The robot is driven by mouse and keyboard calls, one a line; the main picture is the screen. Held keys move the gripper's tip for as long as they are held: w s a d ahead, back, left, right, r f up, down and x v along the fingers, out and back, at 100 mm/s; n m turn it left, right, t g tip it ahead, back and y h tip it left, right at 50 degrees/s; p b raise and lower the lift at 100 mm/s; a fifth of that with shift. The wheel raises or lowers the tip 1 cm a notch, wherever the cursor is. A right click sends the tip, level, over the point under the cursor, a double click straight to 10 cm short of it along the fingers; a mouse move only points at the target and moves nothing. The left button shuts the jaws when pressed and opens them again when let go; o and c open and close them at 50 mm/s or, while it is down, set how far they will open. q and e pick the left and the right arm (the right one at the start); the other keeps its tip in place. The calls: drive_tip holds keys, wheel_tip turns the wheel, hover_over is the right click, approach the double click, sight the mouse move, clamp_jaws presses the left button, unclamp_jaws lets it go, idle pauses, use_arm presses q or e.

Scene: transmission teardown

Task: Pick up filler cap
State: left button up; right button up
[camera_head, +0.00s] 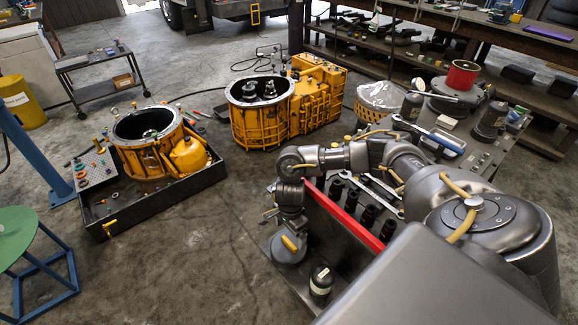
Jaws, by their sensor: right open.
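I cannot pick out the filler cap with certainty; it may be too small or hidden by my right arm. My right arm comes in from the right and bends down at the wrist. My right gripper (289,252) points down at the left end of the grey bench with the red edge. It is open, but its fingertips are hard to make out. My left gripper is not in view.
An open yellow housing (148,158) stands in a black tray (170,208) at left. A larger yellow transmission casing (262,118) stands on the floor at centre. Several dark sockets and wrenches lie beyond the red edge (347,217). The floor left of my gripper is clear.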

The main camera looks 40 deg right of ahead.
sight(289, 242)
drive_tip(key=shift+a+f+p, duration=0.2)
drive_tip(key=shift+f+p, duration=0.35)
drive_tip(key=shift+f, duration=2.1)
drive_tip(key=c, duration=1.4)
